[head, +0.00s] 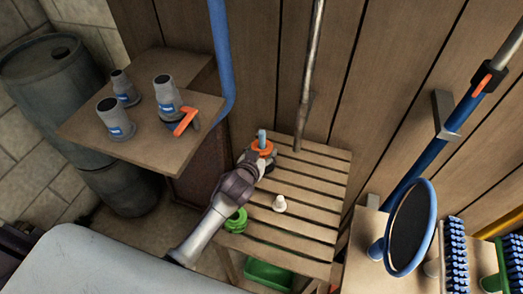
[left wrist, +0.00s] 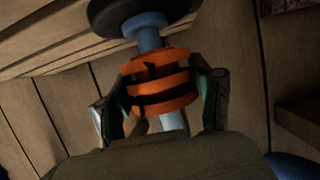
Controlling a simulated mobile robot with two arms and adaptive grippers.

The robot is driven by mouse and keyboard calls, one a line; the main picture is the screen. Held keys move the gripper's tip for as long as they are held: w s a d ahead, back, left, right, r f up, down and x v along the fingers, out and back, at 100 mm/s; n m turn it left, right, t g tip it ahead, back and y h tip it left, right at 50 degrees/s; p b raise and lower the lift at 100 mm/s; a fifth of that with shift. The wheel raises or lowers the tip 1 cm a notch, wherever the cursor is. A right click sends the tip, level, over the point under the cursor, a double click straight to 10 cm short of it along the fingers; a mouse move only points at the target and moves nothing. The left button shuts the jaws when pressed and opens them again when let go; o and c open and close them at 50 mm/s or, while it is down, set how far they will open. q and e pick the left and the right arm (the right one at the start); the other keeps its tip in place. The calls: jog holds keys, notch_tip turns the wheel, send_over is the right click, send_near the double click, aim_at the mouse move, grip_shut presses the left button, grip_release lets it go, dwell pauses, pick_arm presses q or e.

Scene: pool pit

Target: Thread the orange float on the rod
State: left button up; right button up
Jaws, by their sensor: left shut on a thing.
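The orange float (head: 263,147) is at the back left of the slatted wooden table. My left gripper (head: 260,158) is shut on it. The light blue rod (head: 262,135) sticks up above the float. In the left wrist view the ribbed orange float (left wrist: 160,82) sits between both fingers (left wrist: 162,95). The rod (left wrist: 172,122) shows on both sides of the float, so the float is around it. A dark round base (left wrist: 135,12) is at the rod's far end, with the float apart from it. My right gripper is not in view.
A green ringed piece (head: 236,219) and a white knob (head: 279,204) are on the slatted table (head: 310,232). A pole (head: 309,75) rises behind the table. A blue-rimmed disc (head: 411,230) and brushes are right.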

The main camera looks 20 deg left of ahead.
pick_arm(q)
jog(key=shift+f+b, duration=0.5)
jog(key=shift+f, duration=0.35)
jog(key=o, duration=1.3)
jog(key=shift+o, duration=0.2)
jog(key=shift+s, duration=0.1)
jog(key=shift+p+v, duration=1.65)
jog(key=shift+v, duration=0.4)
jog(key=shift+p+v, duration=2.15)
jog(key=shift+v, duration=1.25)
